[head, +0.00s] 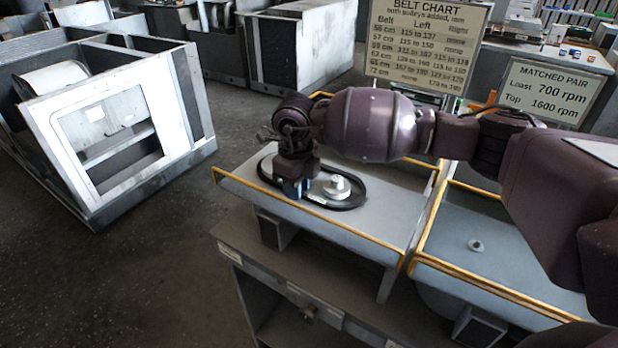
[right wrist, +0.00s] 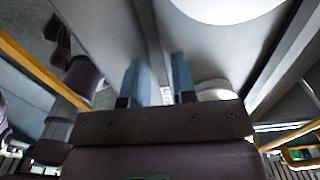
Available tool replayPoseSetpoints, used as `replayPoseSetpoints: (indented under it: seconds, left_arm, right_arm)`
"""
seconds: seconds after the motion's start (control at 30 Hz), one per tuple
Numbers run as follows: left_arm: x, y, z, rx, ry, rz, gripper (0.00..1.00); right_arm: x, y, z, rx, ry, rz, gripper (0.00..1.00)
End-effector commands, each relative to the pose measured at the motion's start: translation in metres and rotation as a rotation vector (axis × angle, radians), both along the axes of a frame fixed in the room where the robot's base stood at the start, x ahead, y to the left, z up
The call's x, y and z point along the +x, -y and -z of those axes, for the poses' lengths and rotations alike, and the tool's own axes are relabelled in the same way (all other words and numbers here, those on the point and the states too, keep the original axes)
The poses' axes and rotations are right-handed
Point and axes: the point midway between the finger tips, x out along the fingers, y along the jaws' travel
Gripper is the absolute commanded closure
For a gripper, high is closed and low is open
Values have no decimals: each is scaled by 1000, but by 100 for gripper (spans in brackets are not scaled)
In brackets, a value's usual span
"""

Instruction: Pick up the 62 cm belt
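A black belt (head: 350,203) lies as a loop on the grey tray (head: 375,228) with yellow edging in the head view. It runs around a pale stepped pulley (head: 337,187), apart from it. No size can be read on the belt, so I cannot tell whether it is the 62 cm one. My right gripper (head: 294,188) points down at the loop's front left part. In the right wrist view its two blue fingers (right wrist: 161,78) stand apart, with a grey strip running between them. I cannot tell whether that strip is the belt. My left gripper is out of view.
A second yellow-edged tray (head: 520,255) on the right holds a small round part (head: 476,246). A belt chart (head: 420,45) and a "matched pair" sign (head: 546,92) stand behind. An open metal housing (head: 115,130) stands on the left; the floor in front is clear.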

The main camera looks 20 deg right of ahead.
Motion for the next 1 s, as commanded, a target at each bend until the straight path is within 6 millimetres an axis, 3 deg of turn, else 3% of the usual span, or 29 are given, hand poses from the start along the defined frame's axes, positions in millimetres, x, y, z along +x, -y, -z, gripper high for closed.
replayPoseSetpoints:
  seconds: [0.03,0.17,0.57,0.77,1.0]
  left_arm:
    - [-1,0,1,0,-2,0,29]
    - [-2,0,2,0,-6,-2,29]
    - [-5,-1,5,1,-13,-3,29]
    - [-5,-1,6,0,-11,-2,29]
    - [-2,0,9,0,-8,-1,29]
  right_arm:
    - [0,0,0,0,0,0,83]
    - [0,0,0,0,0,0,100]
    - [0,0,-6,0,2,0,100]
    - [1,0,-36,1,5,-1,100]
    - [1,0,-97,0,5,0,100]
